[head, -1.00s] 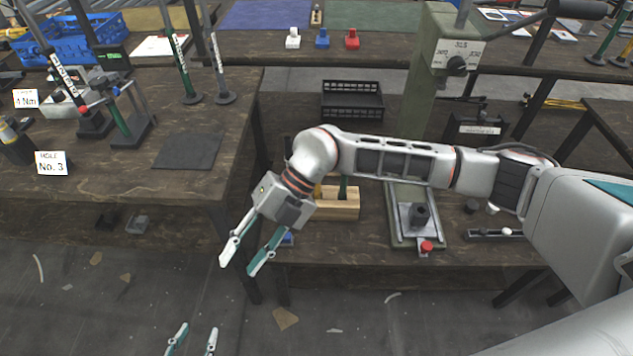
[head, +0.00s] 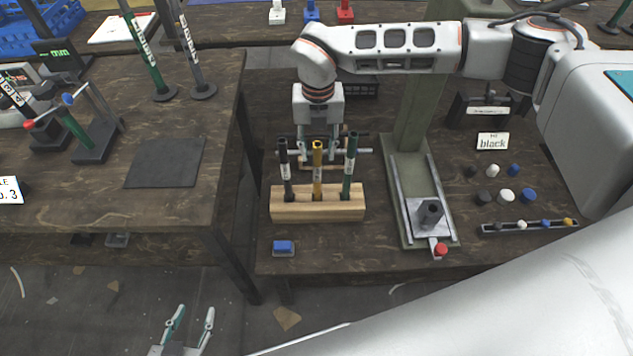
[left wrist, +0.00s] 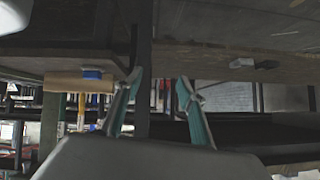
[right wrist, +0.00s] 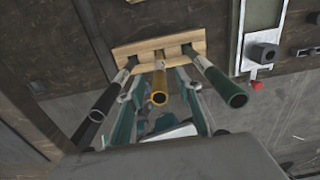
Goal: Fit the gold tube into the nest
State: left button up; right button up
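The gold tube (head: 317,172) stands upright in the middle of a wooden rack (head: 318,210), between a black tube (head: 285,172) and a green tube (head: 349,170). My right gripper (head: 319,140) points down behind the tube tops. In the right wrist view its fingers (right wrist: 159,82) are open, one on each side of the gold tube (right wrist: 159,90) in the picture; contact does not show. A dark socket, seemingly the nest (head: 430,212), sits empty on the press plate right of the rack. My left gripper (head: 196,312) is open and empty, low over the floor.
The green press column (head: 412,110) rises behind the nest. A red knob (head: 440,249) is at the plate's front and a blue block (head: 283,248) before the rack. A gap separates the left table (head: 190,215).

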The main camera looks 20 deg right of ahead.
aim_at(317, 163)
jog(key=f, duration=0.4)
jog(key=shift+s+a+f+b, duration=0.1)
jog(key=shift+s+f+b, duration=0.2)
jog(key=shift+b, duration=0.1)
jog(key=shift+w+f, duration=0.1)
jog(key=shift+f, duration=0.05)
grip_shut()
pick_arm(q)
jog(key=shift+w+a+r, duration=0.1)
jog(key=shift+w+a, duration=0.15)
jog(key=shift+w, duration=0.35)
jog(key=shift+d, duration=0.1)
